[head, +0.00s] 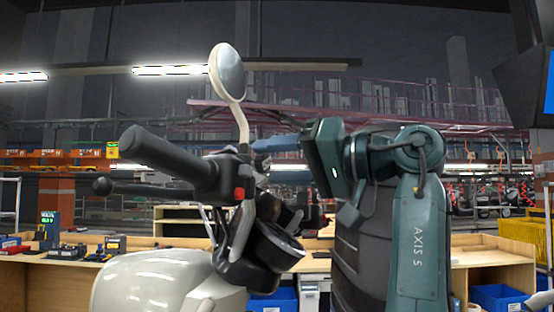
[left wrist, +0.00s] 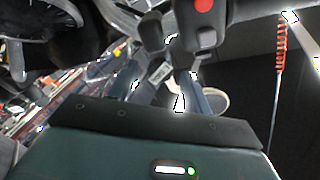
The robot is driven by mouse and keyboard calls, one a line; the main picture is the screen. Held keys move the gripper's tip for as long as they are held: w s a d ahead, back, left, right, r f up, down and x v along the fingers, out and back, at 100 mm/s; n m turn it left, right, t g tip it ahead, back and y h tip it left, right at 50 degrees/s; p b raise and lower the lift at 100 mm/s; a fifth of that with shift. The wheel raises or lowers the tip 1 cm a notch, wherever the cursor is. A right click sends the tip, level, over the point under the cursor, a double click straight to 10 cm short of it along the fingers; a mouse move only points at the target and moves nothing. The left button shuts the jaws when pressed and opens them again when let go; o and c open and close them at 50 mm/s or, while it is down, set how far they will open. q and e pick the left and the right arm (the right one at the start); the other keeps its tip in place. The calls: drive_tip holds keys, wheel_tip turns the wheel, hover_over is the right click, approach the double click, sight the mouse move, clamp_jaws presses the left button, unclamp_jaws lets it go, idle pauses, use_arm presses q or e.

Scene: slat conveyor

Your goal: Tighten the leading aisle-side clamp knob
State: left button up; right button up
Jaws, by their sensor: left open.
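My left gripper (head: 268,156), on the teal arm, is at the right side of the scooter's handlebar, pointing left towards its middle. In the left wrist view its two bluish fingers (left wrist: 165,78) stand apart, with dark handlebar parts beyond them. The handlebar carries a black grip (head: 170,157) and a switch housing with a red button (head: 239,194); the red button also shows in the left wrist view (left wrist: 203,5). I cannot make out any clamp knob in either view. I cannot tell whether the fingers touch anything. My right gripper is not in view.
A round mirror (head: 228,72) rises on a pale stem close to the gripper. The scooter's pale body (head: 160,282) fills the lower left. A wooden workbench (head: 490,257) with blue bins (head: 497,297) stands behind. A dark monitor (head: 520,85) hangs at upper right.

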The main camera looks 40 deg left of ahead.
use_arm(q)
drive_tip(key=shift+a, duration=0.25)
drive_tip(key=c, duration=1)
drive_tip(key=shift+o, duration=0.2)
drive_tip(key=shift+n, duration=0.4)
drive_tip(key=n, duration=0.6)
drive_tip(key=shift+g, duration=0.4)
drive_tip(key=n, duration=0.6)
drive_tip(key=shift+n+g, duration=0.3)
drive_tip(key=shift+n, duration=0.1)
